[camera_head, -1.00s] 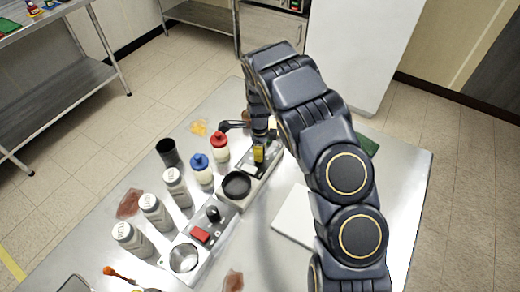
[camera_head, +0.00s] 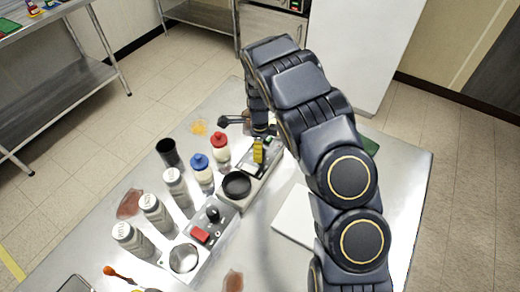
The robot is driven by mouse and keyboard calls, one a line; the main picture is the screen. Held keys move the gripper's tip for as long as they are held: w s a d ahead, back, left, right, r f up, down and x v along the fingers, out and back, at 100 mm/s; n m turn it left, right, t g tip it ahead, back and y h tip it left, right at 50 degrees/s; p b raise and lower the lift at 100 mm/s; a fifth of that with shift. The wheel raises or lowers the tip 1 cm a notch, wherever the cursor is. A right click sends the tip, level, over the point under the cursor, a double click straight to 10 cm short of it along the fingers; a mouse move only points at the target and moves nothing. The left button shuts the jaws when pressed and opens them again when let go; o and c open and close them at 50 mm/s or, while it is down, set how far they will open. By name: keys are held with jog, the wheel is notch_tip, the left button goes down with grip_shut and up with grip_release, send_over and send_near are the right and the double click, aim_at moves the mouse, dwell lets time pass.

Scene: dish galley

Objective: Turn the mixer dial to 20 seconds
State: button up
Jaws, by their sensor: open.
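Two grey control units stand end to end on the steel table. The far unit (camera_head: 248,168) carries a dark round dish (camera_head: 237,185), an upright yellow knob (camera_head: 258,150) and a small green part. The near unit (camera_head: 205,240) carries a black knob (camera_head: 213,213), a red switch (camera_head: 200,235) and a metal cup (camera_head: 184,258). I cannot tell which knob is the mixer dial, and no markings are readable. My gripper (camera_head: 247,124) is open just beyond the yellow knob, apart from it and partly hidden by my arm.
Red-capped (camera_head: 219,142) and blue-capped (camera_head: 200,165) bottles, a black cup (camera_head: 168,152) and several white-topped jars (camera_head: 155,211) stand left of the units. A white board (camera_head: 295,215) lies to the right. The table's (camera_head: 408,190) right side is mostly clear.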

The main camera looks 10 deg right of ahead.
notch_tip(320, 180, up, 10)
jog(key=shift+s, duration=0.2)
jog(key=shift+a+r, duration=0.1)
dwell(0.3)
jog(key=s+r+n, duration=0.5)
jog(key=s+r, duration=0.2)
jog(key=s, duration=0.1)
jog(key=s+a+r+n+g, duration=0.1)
jog(key=s+r+n, duration=0.2)
jog(key=s+n, duration=0.6)
jog(key=s+a+r+n+g, duration=0.1)
jog(key=s+r+n, duration=0.3)
jog(key=s, duration=1.3)
jog(key=n, duration=0.4)
jog(key=shift+s+a+n, duration=0.2)
jog(key=shift+a+n, duration=0.2)
